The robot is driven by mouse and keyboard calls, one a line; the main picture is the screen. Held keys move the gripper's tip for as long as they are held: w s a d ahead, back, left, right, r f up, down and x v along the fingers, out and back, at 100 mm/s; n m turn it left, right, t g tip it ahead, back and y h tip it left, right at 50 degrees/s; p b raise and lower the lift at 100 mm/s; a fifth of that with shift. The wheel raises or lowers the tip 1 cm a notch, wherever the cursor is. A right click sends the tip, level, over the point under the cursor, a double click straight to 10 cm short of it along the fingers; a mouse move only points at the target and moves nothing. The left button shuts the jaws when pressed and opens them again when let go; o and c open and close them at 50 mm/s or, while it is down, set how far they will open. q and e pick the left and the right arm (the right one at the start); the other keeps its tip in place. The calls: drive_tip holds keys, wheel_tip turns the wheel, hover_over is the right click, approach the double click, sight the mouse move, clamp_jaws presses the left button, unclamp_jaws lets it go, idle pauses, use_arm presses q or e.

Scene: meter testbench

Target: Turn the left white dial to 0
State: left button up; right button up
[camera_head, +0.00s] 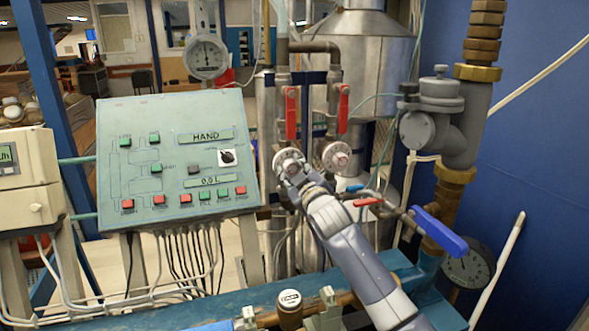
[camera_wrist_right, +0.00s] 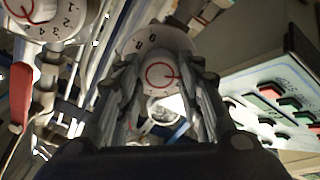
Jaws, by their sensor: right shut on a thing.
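The left white dial (camera_head: 284,155) sits on the pipework right of the green console in the head view. My right gripper (camera_head: 290,171) reaches it from below and covers part of its face. In the right wrist view the same dial (camera_wrist_right: 158,45), with black numerals and a red ring mark, lies between the fingers. The right gripper (camera_wrist_right: 160,105) is shut on this dial. The pointer's exact number is hard to read. The right white dial (camera_head: 336,156) is beside it, untouched, and shows at the upper left of the wrist view (camera_wrist_right: 30,12). My left gripper is not in view.
Two red lever handles (camera_head: 291,112) hang above the dials. The console (camera_head: 180,150) with HAND display stands to the left. A blue lever valve (camera_head: 440,230) and a small red-handled valve (camera_head: 368,202) lie right of my forearm. A round gauge (camera_head: 206,56) is above.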

drive_tip(key=shift+n+p, duration=0.5)
drive_tip(key=shift+n, duration=1.5)
drive_tip(key=o, duration=1.1)
drive_tip(key=shift+c, duration=0.2)
drive_tip(key=v, duration=1.2)
drive_tip(key=shift+f, duration=0.1)
